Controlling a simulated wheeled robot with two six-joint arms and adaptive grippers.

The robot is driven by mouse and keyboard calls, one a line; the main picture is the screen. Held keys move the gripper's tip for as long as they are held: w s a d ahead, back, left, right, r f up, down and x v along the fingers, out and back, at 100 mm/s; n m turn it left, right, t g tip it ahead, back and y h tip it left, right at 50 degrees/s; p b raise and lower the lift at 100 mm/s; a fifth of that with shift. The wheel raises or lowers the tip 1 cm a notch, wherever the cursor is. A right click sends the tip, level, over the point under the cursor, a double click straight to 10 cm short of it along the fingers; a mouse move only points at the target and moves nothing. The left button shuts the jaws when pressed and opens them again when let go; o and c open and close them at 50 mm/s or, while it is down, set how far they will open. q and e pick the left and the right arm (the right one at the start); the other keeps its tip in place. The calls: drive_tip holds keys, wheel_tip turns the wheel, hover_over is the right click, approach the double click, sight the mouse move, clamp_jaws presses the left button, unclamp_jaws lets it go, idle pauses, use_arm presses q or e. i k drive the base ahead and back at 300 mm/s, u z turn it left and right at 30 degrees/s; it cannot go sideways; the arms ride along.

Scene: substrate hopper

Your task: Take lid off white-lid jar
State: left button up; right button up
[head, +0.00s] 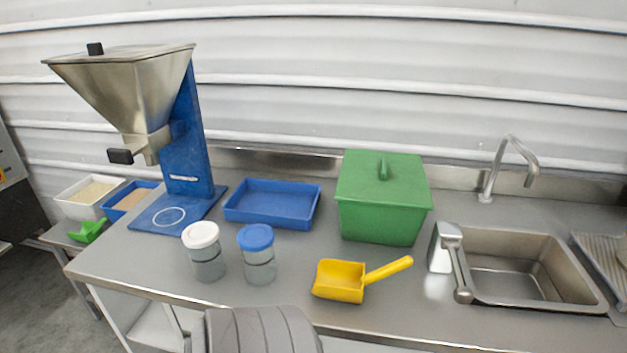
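The white-lid jar (208,267) stands upright on the steel counter, left of centre and near the front edge. Its round white lid (200,235) sits on top of it, and the glass body looks grey and see-through. A similar jar (260,270) with a blue lid (255,237) stands just to its right, with a small gap between them. Neither of my grippers shows in the head view, so I cannot see whether they are open or shut.
A steel hopper (125,90) on a blue stand rises behind left. A blue tray (230,215) lies behind the jars. A green lidded bin (380,215), a yellow scoop (340,281) and a sink (520,268) are to the right. The counter's front edge is close to the jars.

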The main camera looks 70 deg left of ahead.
sight(208, 264)
drive_tip(key=z, duration=1.05)
drive_tip(key=k, duration=2.55)
drive_tip(key=u, duration=0.75)
